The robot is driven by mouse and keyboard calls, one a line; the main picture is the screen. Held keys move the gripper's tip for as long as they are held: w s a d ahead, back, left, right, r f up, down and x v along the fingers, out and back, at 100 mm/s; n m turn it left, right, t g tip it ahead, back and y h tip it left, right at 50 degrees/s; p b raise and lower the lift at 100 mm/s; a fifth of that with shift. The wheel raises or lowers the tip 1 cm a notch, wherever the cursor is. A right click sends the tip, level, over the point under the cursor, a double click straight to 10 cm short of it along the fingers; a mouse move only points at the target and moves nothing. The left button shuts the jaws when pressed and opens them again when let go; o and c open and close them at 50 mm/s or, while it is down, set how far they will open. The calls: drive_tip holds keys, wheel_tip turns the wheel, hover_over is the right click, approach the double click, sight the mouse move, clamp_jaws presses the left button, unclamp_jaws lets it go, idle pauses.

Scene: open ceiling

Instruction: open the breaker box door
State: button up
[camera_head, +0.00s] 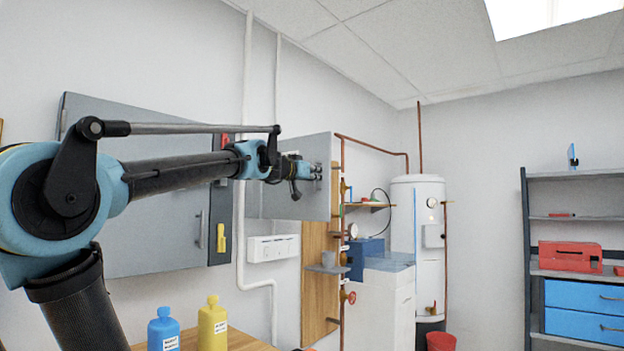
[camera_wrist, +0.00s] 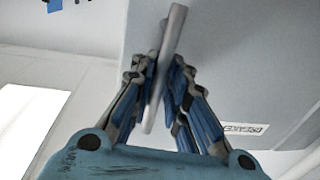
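The breaker box door (camera_head: 322,200) is a flat grey panel on the left wall, beyond the grey cabinet. It appears swung out from the wall, its right edge nearer to me; how far is hard to judge. My gripper (camera_head: 312,172) is at the door's upper right part. In the wrist view, the grey door (camera_wrist: 225,55) fills the upper right, and its pale bar handle (camera_wrist: 172,35) runs between the fingers of my gripper (camera_wrist: 160,82). The fingers appear closed on the bar from both sides. The box interior is hidden.
A large grey cabinet (camera_head: 155,235) hangs behind my arm. Blue (camera_head: 163,332) and yellow (camera_head: 212,325) bottles stand below on a wooden surface (camera_head: 245,340). A white outlet box (camera_head: 273,248) sits under the door. Copper pipes and a white water heater (camera_head: 418,225) stand to the right.

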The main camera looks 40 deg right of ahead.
drive_tip(key=shift+o, duration=0.6)
drive_tip(key=shift+s, duration=0.1)
drive_tip(key=v, duration=1.2)
drive_tip(key=shift+f, duration=0.1)
